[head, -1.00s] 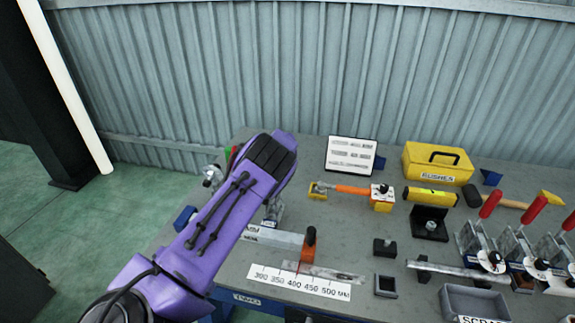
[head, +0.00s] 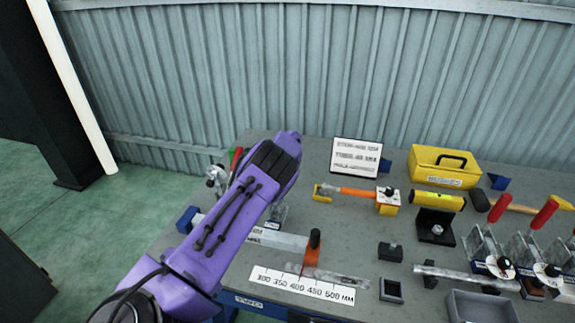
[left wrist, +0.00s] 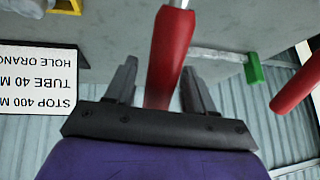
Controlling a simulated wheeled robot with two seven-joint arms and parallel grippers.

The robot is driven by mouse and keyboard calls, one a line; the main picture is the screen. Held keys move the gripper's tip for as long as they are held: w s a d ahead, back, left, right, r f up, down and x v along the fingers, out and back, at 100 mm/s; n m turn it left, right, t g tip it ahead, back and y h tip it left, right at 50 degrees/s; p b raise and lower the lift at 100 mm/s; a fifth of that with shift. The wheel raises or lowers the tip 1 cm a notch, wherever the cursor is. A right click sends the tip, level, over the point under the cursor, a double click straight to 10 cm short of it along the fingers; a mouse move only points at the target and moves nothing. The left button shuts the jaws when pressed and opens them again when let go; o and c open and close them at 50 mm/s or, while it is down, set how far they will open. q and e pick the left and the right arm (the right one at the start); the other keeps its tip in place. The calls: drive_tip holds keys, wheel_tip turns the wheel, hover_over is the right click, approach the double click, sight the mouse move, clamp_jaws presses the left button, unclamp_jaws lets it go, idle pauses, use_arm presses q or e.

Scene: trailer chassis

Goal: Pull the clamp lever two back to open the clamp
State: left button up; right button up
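A red clamp lever handle (left wrist: 168,55) on a metal shank shows in the left wrist view, reaching down between the two fingers of my left gripper (left wrist: 158,88). The fingers stand apart with gaps visible beside the handle; the gripper looks open around it. A second red handle (left wrist: 298,82) is to the right, outside the fingers. In the head view my purple left arm hides the gripper's fingers and most of the clamp there; a silver clamp part (head: 216,178) shows just left of it. My right gripper is not in view.
A sign board (head: 356,155), yellow box (head: 444,167), orange-handled tool (head: 350,191) and hammer (head: 520,206) lie on the grey table. More red-handled clamps (head: 545,214) stand at the right edge. A grey tray (head: 484,308) is at the front, and a ruler plate (head: 300,285) beside my arm.

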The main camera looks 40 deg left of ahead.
use_arm(q)
drive_tip(key=shift+r, duration=0.1)
drive_tip(key=b+v, duration=0.2)
drive_tip(key=v, duration=0.8)
drive_tip(key=shift+s+d+r, duration=0.1)
drive_tip(key=shift+s+r, duration=0.05)
